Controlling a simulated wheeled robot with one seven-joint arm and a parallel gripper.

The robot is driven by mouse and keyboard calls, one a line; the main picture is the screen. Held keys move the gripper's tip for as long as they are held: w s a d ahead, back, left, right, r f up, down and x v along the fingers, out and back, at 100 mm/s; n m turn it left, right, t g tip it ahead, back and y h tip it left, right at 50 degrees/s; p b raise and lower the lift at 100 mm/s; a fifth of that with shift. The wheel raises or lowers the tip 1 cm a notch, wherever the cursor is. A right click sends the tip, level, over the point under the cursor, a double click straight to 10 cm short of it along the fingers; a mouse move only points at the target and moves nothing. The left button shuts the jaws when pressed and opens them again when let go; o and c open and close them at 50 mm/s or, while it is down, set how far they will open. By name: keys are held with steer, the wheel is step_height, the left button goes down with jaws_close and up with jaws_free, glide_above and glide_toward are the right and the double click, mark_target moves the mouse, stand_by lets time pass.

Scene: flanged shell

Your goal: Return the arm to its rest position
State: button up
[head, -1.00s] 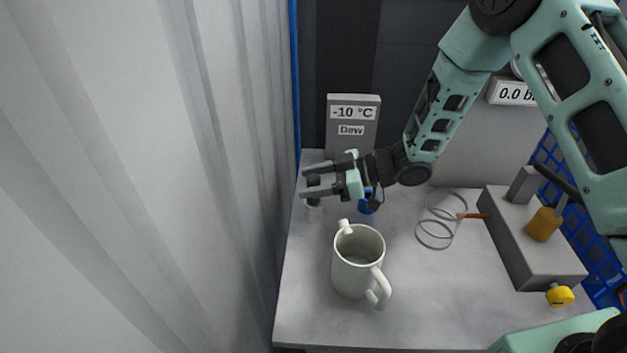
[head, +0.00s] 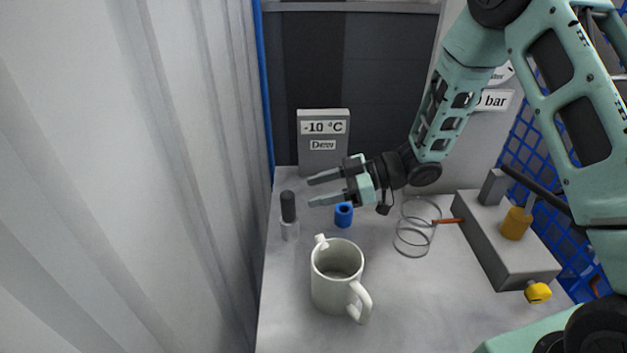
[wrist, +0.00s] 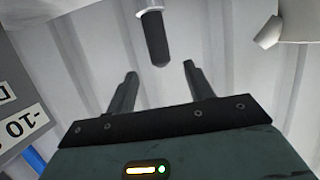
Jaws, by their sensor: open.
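My gripper (head: 322,190) is open and empty in the head view, its two fingers pointing left above the back of the grey table (head: 440,310). A small upright cylinder with a dark top and pale base (head: 289,217) stands to the left of the fingertips. In the wrist view, that dark-topped cylinder (wrist: 155,38) shows beyond the gap between the open fingers (wrist: 160,75), apart from them. My arm reaches in from the upper right.
A white mug (head: 336,285) stands in front of the gripper. A blue ring-like part (head: 344,215) is below it. A grey "-10 °C Dew" display (head: 323,140) stands behind. Wire coils (head: 413,240) and a grey block (head: 505,245) with an orange knob (head: 516,223) lie right. A corrugated wall (head: 130,180) bounds the left.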

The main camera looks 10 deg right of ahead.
steer(key=w+d+r+m+t+h, duration=0.4)
steer(key=w+d+m+t+h, duration=0.15)
steer(key=d+h, duration=0.4)
steer(key=s+d+r+m+h, duration=0.1)
steer(key=s+d+m+h, duration=0.2)
steer(key=s+d+m, duration=0.25)
steer(key=s+d+r+m+g+h, duration=0.25)
steer(key=s+m+g, duration=0.25)
steer(key=s, duration=0.9)
steer(key=s+a+n+g+y, duration=0.1)
steer(key=s+a+n+g, duration=0.1)
steer(key=s+a, duration=0.3)
steer(key=a+n, duration=0.1)
steer(key=a, duration=0.3)
steer(key=shift+s+a+n, duration=0.15)
steer(key=shift+a+n, duration=0.1)
steer(key=shift+n, duration=0.15)
steer(key=s+a+n, duration=0.1)
steer(key=s+a, duration=0.1)
steer(key=s, duration=0.1)
steer(key=s+a+r+n+g, duration=0.1)
steer(key=s+a, duration=0.2)
steer(key=s+a+n, duration=0.2)
steer(key=s+a, duration=0.1)
steer(key=shift+r, duration=0.15)
steer(key=shift+c, duration=0.3)
